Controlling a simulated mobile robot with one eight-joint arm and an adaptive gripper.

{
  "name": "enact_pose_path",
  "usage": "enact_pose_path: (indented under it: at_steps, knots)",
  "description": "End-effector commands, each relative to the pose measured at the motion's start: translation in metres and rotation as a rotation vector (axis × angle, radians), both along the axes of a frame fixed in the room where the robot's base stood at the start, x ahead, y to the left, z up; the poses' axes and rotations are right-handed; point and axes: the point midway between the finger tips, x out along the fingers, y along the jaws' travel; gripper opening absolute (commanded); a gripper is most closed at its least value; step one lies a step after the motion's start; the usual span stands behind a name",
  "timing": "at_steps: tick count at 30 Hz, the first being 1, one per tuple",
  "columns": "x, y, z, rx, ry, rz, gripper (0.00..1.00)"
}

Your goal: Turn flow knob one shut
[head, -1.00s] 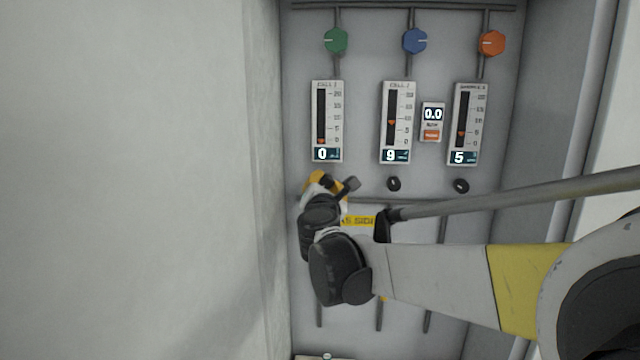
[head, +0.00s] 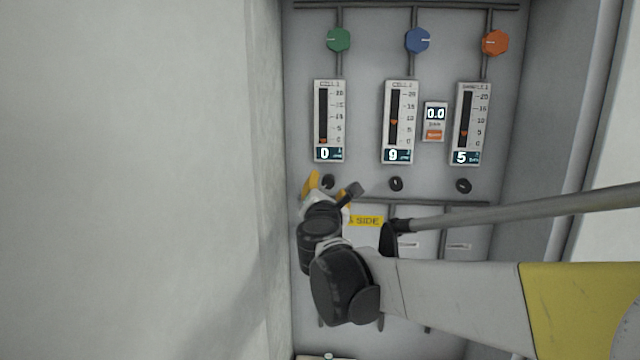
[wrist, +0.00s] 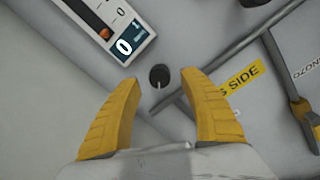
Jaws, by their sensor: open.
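Flow knob one is the small black knob (head: 328,181) under the leftmost flow meter; it also shows in the wrist view (wrist: 159,76) with a pale pointer line. The leftmost flow meter (head: 328,120) reads 0, and its orange float is at the bottom of the scale. My gripper (head: 331,187) is open and empty. In the wrist view its two yellow fingers stand apart on either side of the knob's line, with the knob just beyond the fingertips and not touched.
Two more black knobs (head: 396,184) (head: 463,186) sit under meters reading 9 (head: 398,122) and 5 (head: 470,123). Green (head: 338,40), blue (head: 417,40) and orange (head: 495,43) knobs are above. A pipe (wrist: 222,62) runs beside knob one. A wall (head: 262,200) stands close left.

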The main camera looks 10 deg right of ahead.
Motion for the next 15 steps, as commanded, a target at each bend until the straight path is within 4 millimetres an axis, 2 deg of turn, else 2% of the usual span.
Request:
enact_pose_path:
  at_steps: [3, 9, 15]
  knots:
    - [-0.028, 0.008, -0.001, 0.0, 0.0, 0.002, 0.51]
    - [-0.066, 0.017, -0.002, -0.001, 0.0, 0.002, 0.51]
    - [-0.082, 0.021, -0.003, -0.001, 0.0, 0.001, 0.51]
